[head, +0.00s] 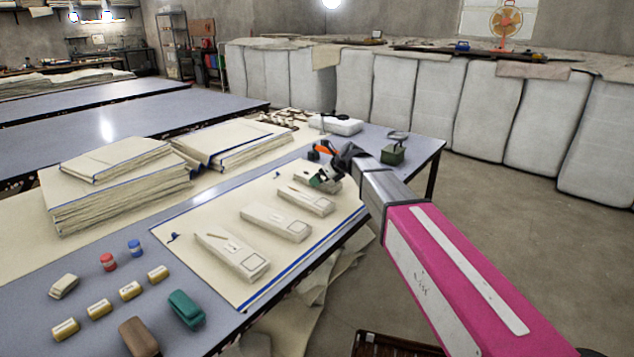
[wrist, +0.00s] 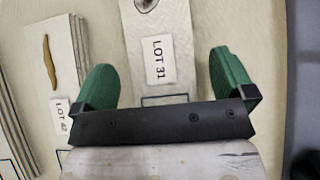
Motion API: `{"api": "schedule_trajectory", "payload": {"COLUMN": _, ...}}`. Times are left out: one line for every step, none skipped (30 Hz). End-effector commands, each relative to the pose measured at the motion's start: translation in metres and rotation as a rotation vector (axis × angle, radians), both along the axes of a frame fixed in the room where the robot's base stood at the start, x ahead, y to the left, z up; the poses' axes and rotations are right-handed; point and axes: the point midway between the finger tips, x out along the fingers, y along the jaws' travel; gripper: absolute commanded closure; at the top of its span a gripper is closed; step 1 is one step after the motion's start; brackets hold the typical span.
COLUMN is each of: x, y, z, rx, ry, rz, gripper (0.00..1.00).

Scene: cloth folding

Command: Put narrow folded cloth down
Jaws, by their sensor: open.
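My gripper (head: 326,179) is at the far end of the pale mat with blue edging (head: 205,262). Its green fingers (wrist: 163,66) are spread apart in the wrist view. A narrow folded cloth labelled LOT 31 (wrist: 168,28) lies flat between them, with visible space at both sides. Its near end is hidden under the black gripper body, and in the head view my gripper partly covers it. Another folded cloth, labelled LOT 42 (wrist: 62,75), lies to the left with a brown mark on top. Folded cloths (head: 305,199), (head: 275,221) and (head: 232,255) lie in a row on the mat.
Stacks of blue-edged cloth (head: 115,195) stand at the left. A green block (head: 187,308), a brown block (head: 138,337), spools (head: 135,247) and small labelled pieces lie in front. The table's right edge is close.

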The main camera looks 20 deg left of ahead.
Motion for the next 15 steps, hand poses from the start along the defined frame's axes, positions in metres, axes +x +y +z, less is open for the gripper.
{"api": "schedule_trajectory", "payload": {"x": 0.0031, "y": 0.0057, "z": -0.0062, "rx": -0.001, "ry": 0.001, "rz": 0.001, "gripper": 0.0}}
{"api": "schedule_trajectory", "payload": {"x": 0.0038, "y": 0.0074, "z": -0.0085, "rx": -0.001, "ry": 0.001, "rz": 0.001, "gripper": 0.0}}
{"api": "schedule_trajectory", "payload": {"x": 0.0045, "y": 0.0091, "z": -0.0106, "rx": 0.0, "ry": 0.001, "rz": -0.001, "gripper": 0.0}}
{"api": "schedule_trajectory", "payload": {"x": 0.0048, "y": 0.01, "z": -0.0115, "rx": 0.0, "ry": 0.001, "rz": -0.001, "gripper": 0.0}}
{"api": "schedule_trajectory", "payload": {"x": 0.0047, "y": 0.0104, "z": -0.012, "rx": 0.0, "ry": 0.0, "rz": -0.001, "gripper": 0.0}}
{"api": "schedule_trajectory", "payload": {"x": 0.0045, "y": 0.0104, "z": -0.012, "rx": 0.0, "ry": 0.0, "rz": -0.001, "gripper": 0.0}}
{"api": "schedule_trajectory", "payload": {"x": 0.0043, "y": 0.0102, "z": -0.0119, "rx": 0.0, "ry": 0.0, "rz": -0.001, "gripper": 0.0}}
{"api": "schedule_trajectory", "payload": {"x": 0.0043, "y": 0.01, "z": -0.0117, "rx": 0.0, "ry": 0.0, "rz": -0.001, "gripper": 0.0}}
{"api": "schedule_trajectory", "payload": {"x": 0.0041, "y": 0.01, "z": -0.0117, "rx": 0.0, "ry": 0.0, "rz": -0.001, "gripper": 0.0}}
{"api": "schedule_trajectory", "payload": {"x": 0.0041, "y": 0.0099, "z": -0.0116, "rx": 0.0, "ry": 0.0, "rz": -0.001, "gripper": 0.0}}
{"api": "schedule_trajectory", "payload": {"x": 0.0041, "y": 0.0099, "z": -0.0116, "rx": 0.0, "ry": 0.0, "rz": -0.001, "gripper": 0.06}}
{"api": "schedule_trajectory", "payload": {"x": 0.0041, "y": 0.0099, "z": -0.0116, "rx": 0.0, "ry": 0.0, "rz": -0.001, "gripper": 0.2}}
{"api": "schedule_trajectory", "payload": {"x": 0.0041, "y": 0.0099, "z": -0.0116, "rx": 0.0, "ry": 0.0, "rz": -0.001, "gripper": 0.29}}
{"api": "schedule_trajectory", "payload": {"x": 0.0041, "y": 0.0099, "z": -0.0116, "rx": 0.0, "ry": -0.001, "rz": -0.001, "gripper": 0.39}}
{"api": "schedule_trajectory", "payload": {"x": 0.0041, "y": 0.0099, "z": -0.0115, "rx": 0.0, "ry": -0.001, "rz": -0.001, "gripper": 0.52}}
